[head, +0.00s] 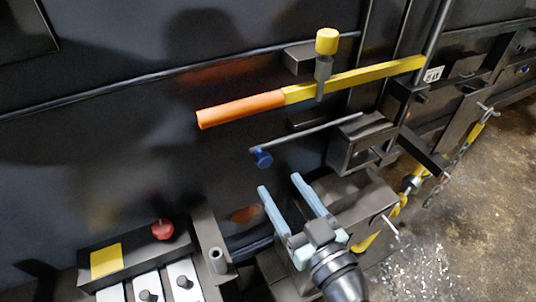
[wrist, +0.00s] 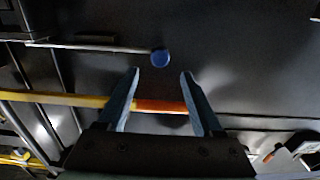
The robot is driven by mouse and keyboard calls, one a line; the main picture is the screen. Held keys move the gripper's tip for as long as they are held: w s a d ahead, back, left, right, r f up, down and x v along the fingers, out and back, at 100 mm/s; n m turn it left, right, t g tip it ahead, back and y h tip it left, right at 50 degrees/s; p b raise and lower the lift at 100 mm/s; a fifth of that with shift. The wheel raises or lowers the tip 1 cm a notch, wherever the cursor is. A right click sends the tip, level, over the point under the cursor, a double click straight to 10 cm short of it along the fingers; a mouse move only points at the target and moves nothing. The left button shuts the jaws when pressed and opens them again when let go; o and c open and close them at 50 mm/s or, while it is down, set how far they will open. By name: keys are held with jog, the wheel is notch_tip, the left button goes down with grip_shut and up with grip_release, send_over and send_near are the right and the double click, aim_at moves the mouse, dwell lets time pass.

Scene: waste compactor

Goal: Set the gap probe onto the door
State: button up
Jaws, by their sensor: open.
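A thin grey rod with a blue knob (head: 263,158), which looks like the gap probe, extends left from a dark bracket in front of the dark panel that looks like the door (head: 140,160). In the wrist view the blue knob (wrist: 160,57) lies just beyond my fingertips, centred between them. My gripper (head: 280,184) is open and empty, its pale blue fingers pointing up toward the panel, below the knob in the head view. The knob is apart from both fingers. Whether the rod touches the panel cannot be told.
An orange-and-yellow lever (head: 310,93) with a yellow-capped pin (head: 326,42) crosses above the rod. A dark box bracket (head: 358,143) stands right. A control box with a red button (head: 163,230) is lower left. Chains hang at right. The panel's left side is clear.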

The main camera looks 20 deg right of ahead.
aim_at(265, 162)
jog(key=w+p, duration=0.2)
jog(key=w, duration=0.5)
jog(key=shift+a, duration=0.1)
grip_shut()
dwell(1.2)
